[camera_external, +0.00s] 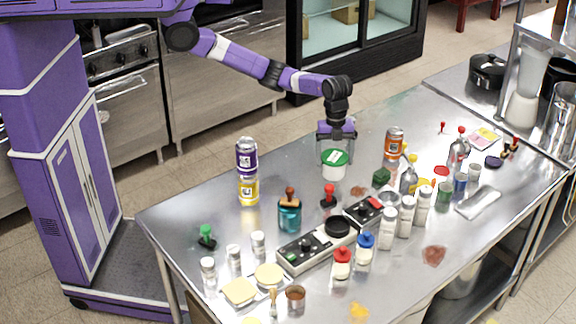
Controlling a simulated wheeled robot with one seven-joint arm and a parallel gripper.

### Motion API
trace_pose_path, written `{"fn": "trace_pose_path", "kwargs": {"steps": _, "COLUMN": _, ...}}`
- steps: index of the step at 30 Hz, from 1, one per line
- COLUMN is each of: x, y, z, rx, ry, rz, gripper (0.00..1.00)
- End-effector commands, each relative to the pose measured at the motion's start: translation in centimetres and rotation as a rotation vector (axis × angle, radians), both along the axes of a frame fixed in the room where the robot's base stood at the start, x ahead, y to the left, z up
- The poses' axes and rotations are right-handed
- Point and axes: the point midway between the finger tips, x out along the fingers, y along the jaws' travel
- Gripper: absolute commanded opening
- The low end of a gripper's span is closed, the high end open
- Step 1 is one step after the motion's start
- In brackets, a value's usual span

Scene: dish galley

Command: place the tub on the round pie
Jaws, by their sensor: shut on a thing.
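The tub (333,171) is white with a green lid and sits between the fingers of my gripper (337,148), upright. My gripper points down and is shut on the tub. I cannot tell whether the tub's base touches the table or hangs just above it. The round pie (269,275) is pale yellow and lies near the front left of the table, well to the left of and nearer the camera than the tub. A squarer pale yellow piece (239,291) lies beside it.
White shakers (258,243) stand behind the pie. Several bottles crowd the right. The table's back left is clear.

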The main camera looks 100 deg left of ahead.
Motion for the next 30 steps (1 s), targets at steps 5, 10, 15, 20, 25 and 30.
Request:
{"fn": "trace_pose_path", "kwargs": {"steps": 5, "x": 0.1, "y": -0.1, "z": 5.1, "rx": -0.002, "ry": -0.008, "rz": -0.002, "gripper": 0.17}}
{"fn": "trace_pose_path", "kwargs": {"steps": 10, "x": 0.1, "y": 0.0, "z": 9.8, "rx": 0.0, "ry": -0.007, "rz": -0.002, "gripper": 0.17}}
{"fn": "trace_pose_path", "kwargs": {"steps": 15, "x": 0.1, "y": 0.1, "z": 13.0, "rx": 0.002, "ry": -0.006, "rz": 0.0, "gripper": 0.17}}
{"fn": "trace_pose_path", "kwargs": {"steps": 20, "x": 0.0, "y": 0.0, "z": 14.6, "rx": 0.001, "ry": -0.003, "rz": -0.001, "gripper": 0.17}}
{"fn": "trace_pose_path", "kwargs": {"steps": 25, "x": 0.0, "y": 0.0, "z": 15.2, "rx": 0.0, "ry": -0.002, "rz": 0.0, "gripper": 0.17}}
{"fn": "trace_pose_path", "kwargs": {"steps": 30, "x": -0.5, "y": -1.6, "z": 15.5, "rx": -0.001, "ry": -0.001, "rz": -0.031, "gripper": 0.17}}
